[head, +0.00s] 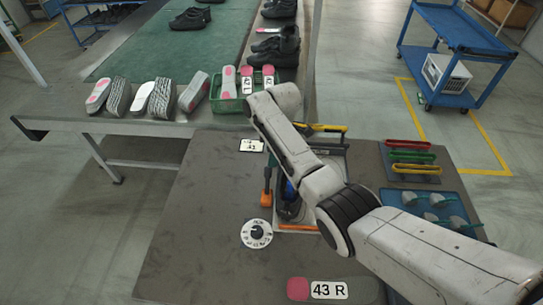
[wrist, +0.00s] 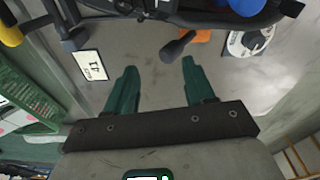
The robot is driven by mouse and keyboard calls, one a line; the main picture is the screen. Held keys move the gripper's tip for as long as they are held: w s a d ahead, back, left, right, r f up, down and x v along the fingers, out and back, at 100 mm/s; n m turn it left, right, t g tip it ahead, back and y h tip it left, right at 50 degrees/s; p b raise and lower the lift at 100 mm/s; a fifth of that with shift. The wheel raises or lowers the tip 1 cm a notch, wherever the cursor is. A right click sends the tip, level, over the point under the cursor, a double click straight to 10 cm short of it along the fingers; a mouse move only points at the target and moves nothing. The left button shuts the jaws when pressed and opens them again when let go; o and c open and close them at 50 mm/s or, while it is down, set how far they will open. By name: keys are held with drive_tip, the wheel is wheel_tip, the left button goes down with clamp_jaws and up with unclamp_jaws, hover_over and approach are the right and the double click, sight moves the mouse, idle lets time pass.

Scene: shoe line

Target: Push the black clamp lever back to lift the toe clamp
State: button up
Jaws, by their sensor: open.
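The black clamp lever (wrist: 178,47) shows in the wrist view as a dark rounded knob on a short rod, below the dark bars of the fixture (wrist: 120,8). My gripper (wrist: 157,68) is open, its two green fingers pointing toward the fixture. The lever knob lies ahead of the gap between the fingertips, nearer the right finger, and looks apart from both. In the head view the fixture (head: 288,210) stands on the grey table, largely hidden behind my arm; the lever and gripper cannot be made out there. I cannot tell the toe clamp apart from the other fixture parts.
A white dial (head: 257,233) and a small label card (head: 251,146) lie left of the fixture. Coloured handles (head: 410,156) and a blue tray (head: 408,203) are at right. A 43 R sole (head: 298,289) lies in front.

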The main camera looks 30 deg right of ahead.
drive_tip(key=shift+w+d+r+p, duration=0.15)
drive_tip(key=shift+d+r+p, duration=0.1)
drive_tip(key=shift+r, duration=0.3)
drive_tip(key=shift+w+d+r+p, duration=0.1)
drive_tip(key=shift+w+d+r, duration=0.1)
drive_tip(key=shift+r, duration=0.35)
wheel_tip(320, 180, up, 11)
drive_tip(key=d+b, duration=0.1)
drive_tip(key=shift+s+f, duration=0.15)
drive_tip(key=shift+s, duration=0.3)
